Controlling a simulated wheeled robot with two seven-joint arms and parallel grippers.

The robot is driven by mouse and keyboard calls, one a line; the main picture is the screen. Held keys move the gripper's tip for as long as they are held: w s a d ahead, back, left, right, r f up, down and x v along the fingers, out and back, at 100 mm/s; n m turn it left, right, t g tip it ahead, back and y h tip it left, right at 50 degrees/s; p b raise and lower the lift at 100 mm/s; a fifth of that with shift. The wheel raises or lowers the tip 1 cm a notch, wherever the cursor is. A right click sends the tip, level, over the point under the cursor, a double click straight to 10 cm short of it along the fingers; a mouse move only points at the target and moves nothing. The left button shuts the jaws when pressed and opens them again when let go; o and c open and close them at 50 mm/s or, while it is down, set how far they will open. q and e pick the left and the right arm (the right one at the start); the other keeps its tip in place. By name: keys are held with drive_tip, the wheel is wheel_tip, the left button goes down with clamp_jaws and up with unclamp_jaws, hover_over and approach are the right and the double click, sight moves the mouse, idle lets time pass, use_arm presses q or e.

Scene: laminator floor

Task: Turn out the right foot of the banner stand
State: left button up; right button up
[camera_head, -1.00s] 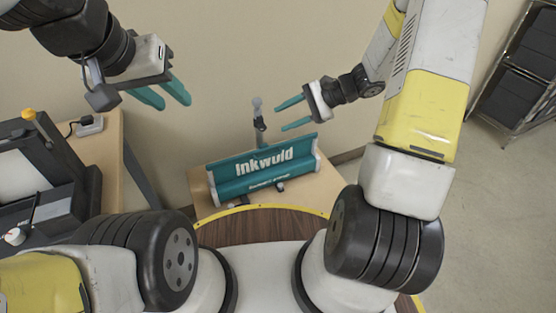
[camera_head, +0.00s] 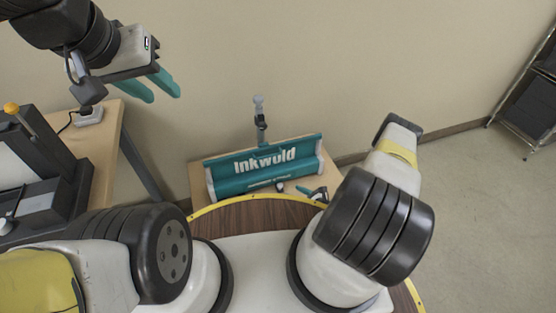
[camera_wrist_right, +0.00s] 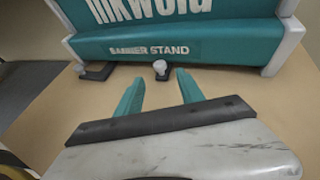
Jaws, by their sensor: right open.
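The banner stand (camera_head: 225,182) is a teal case with white end caps and "Inkwuld" lettering. It lies on a small tan table, and its lower front fills the top of the right wrist view (camera_wrist_right: 240,50). My left gripper (camera_head: 165,95) is open and empty, high at left.
A grey upright post (camera_head: 260,120) stands behind the case. At left, a tan desk (camera_head: 103,125) holds a dark machine (camera_head: 45,165). A round wooden top with a yellow rim (camera_head: 250,212) lies in front. A dark shelf rack (camera_head: 530,105) stands far right, with clear floor before it.

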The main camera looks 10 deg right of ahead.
sight(281, 186)
drive_tip(key=x, duration=0.7)
drive_tip(key=shift+w+a+f, duration=0.15)
drive_tip(key=shift+w+a, duration=0.05)
drive_tip(key=shift+w, duration=0.05)
clamp_jaws()
idle(1.1)
